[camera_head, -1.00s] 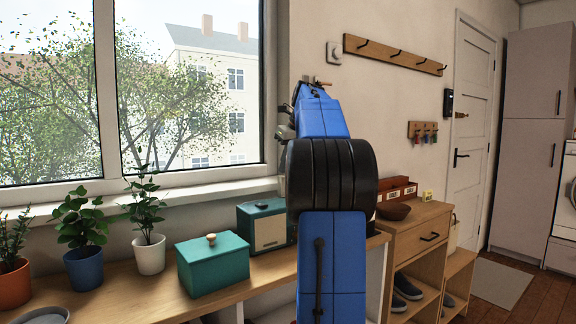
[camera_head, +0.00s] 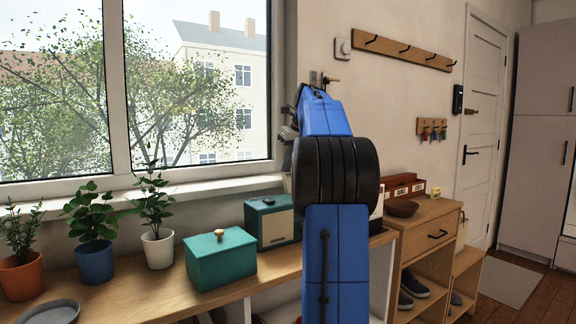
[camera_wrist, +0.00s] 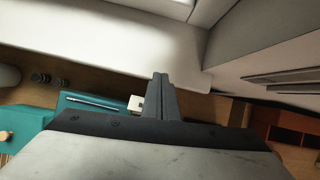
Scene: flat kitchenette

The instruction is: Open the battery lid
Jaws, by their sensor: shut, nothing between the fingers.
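A teal radio (camera_head: 272,222) with a beige front stands on the long wooden bench, left of my arm. Its teal body (camera_wrist: 85,103), with a thin silver rod along it, also shows in the wrist view, left of my gripper. I cannot make out a battery lid in either view. My gripper (camera_wrist: 161,78) is shut and empty in the wrist view, its fingers pointing toward the pale sill and wall. In the head view my blue arm stands upright in front and hides the gripper's fingertips.
A teal lidded box (camera_head: 220,260) stands left of the radio. Potted plants (camera_head: 158,240) and a grey dish (camera_head: 50,312) are farther left on the bench (camera_head: 130,297). The window sill (camera_head: 215,187) runs behind. A drawer cabinet with a brown bowl (camera_head: 400,208) is right of my arm.

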